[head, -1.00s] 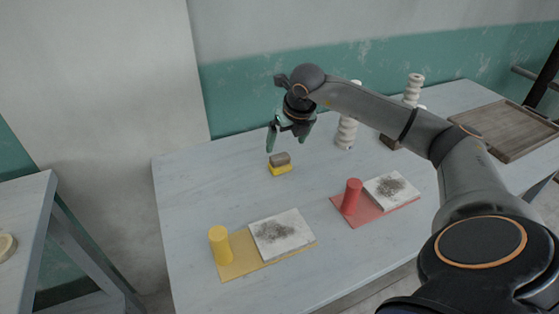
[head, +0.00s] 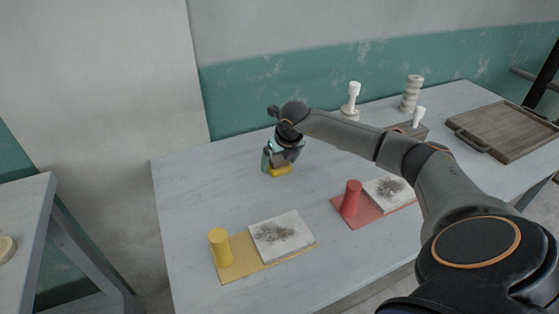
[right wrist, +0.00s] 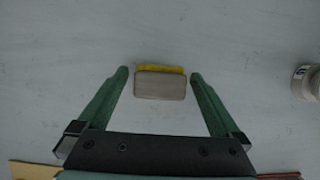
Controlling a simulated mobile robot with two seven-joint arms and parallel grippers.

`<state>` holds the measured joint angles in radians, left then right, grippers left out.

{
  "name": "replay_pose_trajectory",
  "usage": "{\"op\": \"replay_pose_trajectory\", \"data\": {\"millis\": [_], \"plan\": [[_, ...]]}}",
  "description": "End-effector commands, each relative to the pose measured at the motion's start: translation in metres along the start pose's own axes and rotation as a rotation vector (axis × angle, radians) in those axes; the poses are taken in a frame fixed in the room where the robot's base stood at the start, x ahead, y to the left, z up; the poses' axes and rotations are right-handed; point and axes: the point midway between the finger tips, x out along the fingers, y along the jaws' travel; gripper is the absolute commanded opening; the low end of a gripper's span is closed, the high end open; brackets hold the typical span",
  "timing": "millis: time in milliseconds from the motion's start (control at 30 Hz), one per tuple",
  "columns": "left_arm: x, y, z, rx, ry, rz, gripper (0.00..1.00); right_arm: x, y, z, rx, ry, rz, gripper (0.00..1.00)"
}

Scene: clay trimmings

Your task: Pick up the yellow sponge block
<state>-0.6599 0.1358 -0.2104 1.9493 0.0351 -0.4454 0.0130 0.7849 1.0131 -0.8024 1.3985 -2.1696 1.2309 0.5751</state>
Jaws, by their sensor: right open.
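The yellow sponge block (head: 281,171) lies on the pale table, with a grey-brown top layer. In the right wrist view its grey-brown top (right wrist: 160,86) and a thin yellow edge (right wrist: 160,69) show between the fingertips. My right gripper (head: 280,168) is open and just over the block, pointing down. In the wrist view its green fingers (right wrist: 160,74) stand on either side of the block with a gap at each side. The gripper hides part of the block in the head view. My left gripper is not in view.
A yellow cylinder (head: 219,246) and a white slab (head: 281,234) stand on a yellow mat (head: 240,268). A red cylinder (head: 351,198) stands on a red mat (head: 366,213) with another slab. A wooden tray (head: 505,131) and white stacked pieces (head: 412,92) lie farther right. The table left of the block is clear.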

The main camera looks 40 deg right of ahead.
Motion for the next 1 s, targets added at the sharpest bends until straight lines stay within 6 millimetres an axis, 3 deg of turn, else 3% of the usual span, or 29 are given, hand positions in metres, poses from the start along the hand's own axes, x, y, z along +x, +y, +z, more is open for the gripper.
{"op": "replay_pose_trajectory", "data": {"millis": [67, 767, 1000], "plan": [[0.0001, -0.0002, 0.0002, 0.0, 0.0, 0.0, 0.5, -0.0002, -0.0001, -0.0001, 0.0, 0.0, 0.0, 0.97], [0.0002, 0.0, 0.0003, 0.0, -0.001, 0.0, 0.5, -0.0007, -0.0001, 0.0002, 0.001, 0.0, 0.0, 0.18], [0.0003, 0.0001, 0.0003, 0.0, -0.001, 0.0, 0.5, -0.0014, -0.0001, 0.0007, 0.001, -0.001, 0.001, 0.18]]}}
